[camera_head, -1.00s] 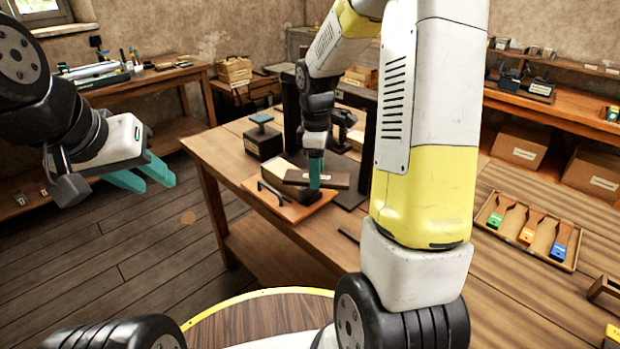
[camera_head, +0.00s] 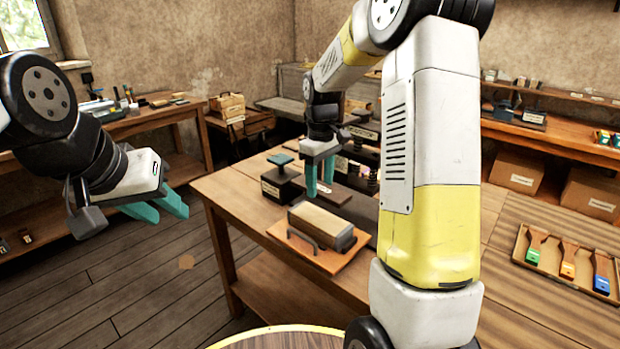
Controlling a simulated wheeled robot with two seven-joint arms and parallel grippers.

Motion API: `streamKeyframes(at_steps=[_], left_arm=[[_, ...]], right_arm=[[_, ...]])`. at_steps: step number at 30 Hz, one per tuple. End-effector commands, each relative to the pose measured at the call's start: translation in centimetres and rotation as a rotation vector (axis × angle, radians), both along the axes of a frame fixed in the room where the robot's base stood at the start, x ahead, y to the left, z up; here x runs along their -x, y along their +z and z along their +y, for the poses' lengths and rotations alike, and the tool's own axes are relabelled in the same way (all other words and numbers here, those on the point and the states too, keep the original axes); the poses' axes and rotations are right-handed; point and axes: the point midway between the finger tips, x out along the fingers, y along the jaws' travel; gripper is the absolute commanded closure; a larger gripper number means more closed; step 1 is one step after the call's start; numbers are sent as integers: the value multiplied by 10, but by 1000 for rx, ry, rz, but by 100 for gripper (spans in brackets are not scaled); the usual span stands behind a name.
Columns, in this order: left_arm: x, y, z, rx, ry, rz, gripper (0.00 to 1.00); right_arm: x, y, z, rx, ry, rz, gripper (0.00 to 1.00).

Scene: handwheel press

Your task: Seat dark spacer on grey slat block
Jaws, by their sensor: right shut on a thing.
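The dark spacer (camera_head: 338,194) is a flat dark brown slab at the fingertips of my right gripper (camera_head: 320,187). A long block with a tan top and grey sides, which looks like the grey slat block (camera_head: 320,223), lies on an orange-brown board (camera_head: 330,260), nearer to me than the spacer. Whether the spacer touches anything below is unclear. My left gripper (camera_head: 168,213) is open and empty, out over the floor left of the bench.
A dark handle (camera_head: 299,236) stands at the board's near edge. A black box with a green-topped knob (camera_head: 280,180) stands left of the spacer. My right arm hides part of the bench (camera_head: 235,195).

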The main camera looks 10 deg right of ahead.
Motion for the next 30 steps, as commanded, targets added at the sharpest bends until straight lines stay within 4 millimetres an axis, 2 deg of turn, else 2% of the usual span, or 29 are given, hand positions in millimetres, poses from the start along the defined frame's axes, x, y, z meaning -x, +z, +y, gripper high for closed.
streamKeyframes(at_steps=[9, 15, 30], left_arm=[[0, 0, 0, 0, 0, 0, 64], [0, 0, 0, 0, 0, 0, 64], [0, 0, 0, 0, 0, 0, 64]], right_arm=[[1, -39, 0, 0, 0, 5, 93], [1, -56, 0, -1, 1, 4, 93], [1, -61, 0, 0, 1, 3, 93]])
